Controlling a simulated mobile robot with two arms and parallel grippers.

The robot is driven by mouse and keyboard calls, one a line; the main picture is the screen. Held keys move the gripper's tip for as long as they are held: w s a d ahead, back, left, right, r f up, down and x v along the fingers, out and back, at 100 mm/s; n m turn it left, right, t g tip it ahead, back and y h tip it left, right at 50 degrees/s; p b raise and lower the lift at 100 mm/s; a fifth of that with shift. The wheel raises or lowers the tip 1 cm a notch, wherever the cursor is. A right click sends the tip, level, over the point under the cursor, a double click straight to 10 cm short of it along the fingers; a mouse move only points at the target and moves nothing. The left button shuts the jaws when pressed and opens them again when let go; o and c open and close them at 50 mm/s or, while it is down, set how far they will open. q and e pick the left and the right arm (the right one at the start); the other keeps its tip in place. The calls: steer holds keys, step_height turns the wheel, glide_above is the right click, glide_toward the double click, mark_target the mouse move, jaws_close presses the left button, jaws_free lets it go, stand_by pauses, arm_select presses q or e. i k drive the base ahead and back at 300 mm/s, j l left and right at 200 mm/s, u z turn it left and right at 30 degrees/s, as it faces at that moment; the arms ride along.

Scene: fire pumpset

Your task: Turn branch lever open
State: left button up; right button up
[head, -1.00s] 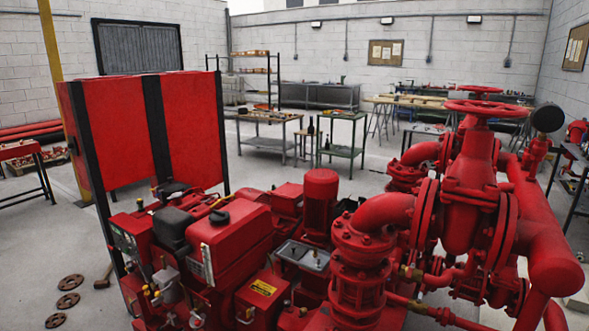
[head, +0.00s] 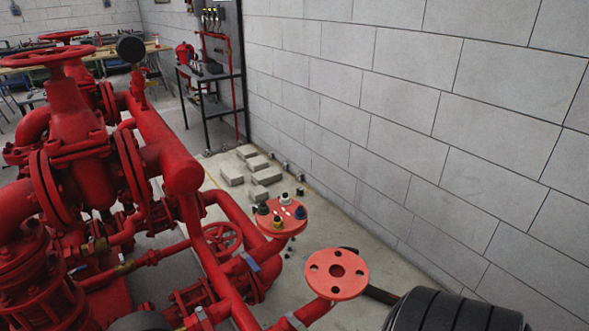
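Which part is the branch lever is not certain. A small blue piece (head: 250,262), possibly a lever handle, sits on the red branch pipe below the round flange with coloured caps (head: 281,214). A similar small blue-grey piece (head: 201,314) shows on a pipe at the bottom edge. Brass fittings (head: 98,245) sit on the thin red pipe at the left. Neither gripper shows in the head view, and nothing is seen touching these parts.
The large red pump valve and pipes (head: 75,110) fill the left side. A bare flange with holes (head: 337,274) faces up at the lower middle. Grey blocks (head: 265,176) lie on the floor. A block wall (head: 420,130) closes off the right. A dark table (head: 205,75) stands behind.

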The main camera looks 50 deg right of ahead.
mark_target(248, 259)
steer(key=z, duration=1.25)
steer(key=k+l+u, duration=0.2)
steer(key=u, duration=0.2)
steer(key=k+l+u, duration=0.2)
steer(key=u, duration=0.2)
